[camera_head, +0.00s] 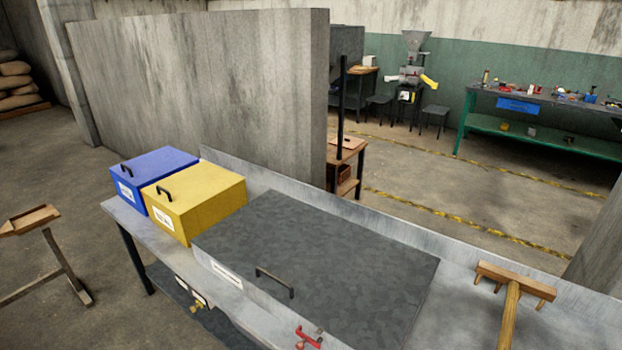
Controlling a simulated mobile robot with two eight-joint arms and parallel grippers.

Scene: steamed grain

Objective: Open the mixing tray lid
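The mixing tray, a long low metal box (222,275) with a white label on its front, stands on the metal workbench. Its flat dark grey lid (340,250) lies over the top and looks closed. A black handle (274,282) sits on the lid near its front edge. Neither of my grippers shows in the head view, and nothing touches the handle.
A blue box (155,170) and a yellow box (200,200) with black handles stand left of the tray. A wooden rake (514,290) lies to its right. A red clamp-like object (308,338) is at the front edge. A concrete wall (220,80) rises behind.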

